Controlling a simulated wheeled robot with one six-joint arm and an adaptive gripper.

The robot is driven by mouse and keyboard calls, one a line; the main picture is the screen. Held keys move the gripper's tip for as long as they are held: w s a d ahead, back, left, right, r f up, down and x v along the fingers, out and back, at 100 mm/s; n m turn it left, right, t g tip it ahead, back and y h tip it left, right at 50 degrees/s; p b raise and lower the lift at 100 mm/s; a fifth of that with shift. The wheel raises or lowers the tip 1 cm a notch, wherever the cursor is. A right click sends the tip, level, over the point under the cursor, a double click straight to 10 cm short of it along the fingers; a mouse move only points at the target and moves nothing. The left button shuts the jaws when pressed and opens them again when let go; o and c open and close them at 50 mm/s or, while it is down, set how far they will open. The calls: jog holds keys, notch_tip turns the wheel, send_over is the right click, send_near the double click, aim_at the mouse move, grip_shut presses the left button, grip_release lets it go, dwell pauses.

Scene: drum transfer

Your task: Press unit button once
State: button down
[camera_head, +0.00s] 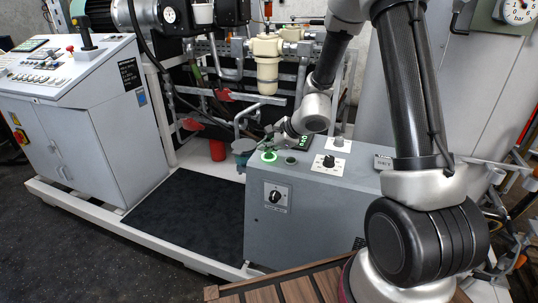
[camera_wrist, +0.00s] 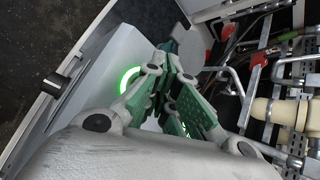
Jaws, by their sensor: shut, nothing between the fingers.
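The unit is a grey cabinet (camera_head: 330,212) at the middle of the head view, with a sloped top. A round button with a lit green ring (camera_head: 269,156) sits at the top's left end. My gripper (camera_head: 268,143) is shut and empty, with its tips close above and behind the ring. In the wrist view the green ring (camera_wrist: 127,79) is partly hidden by my gripper (camera_wrist: 172,62). I cannot tell whether the fingertips touch the button.
A dark button (camera_head: 291,160), a black knob (camera_head: 328,161) and a small green display (camera_head: 304,142) share the unit's top. A rotary switch (camera_head: 276,196) is on its front. Pipes and a cream filter housing (camera_head: 267,62) stand behind. A control console (camera_head: 75,110) is left.

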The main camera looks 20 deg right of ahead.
aim_at(267, 155)
jog(key=shift+f, duration=0.15)
dwell(0.5)
jog(key=shift+f, duration=0.3)
jog(key=shift+r, duration=0.45)
jog(key=shift+r, duration=3)
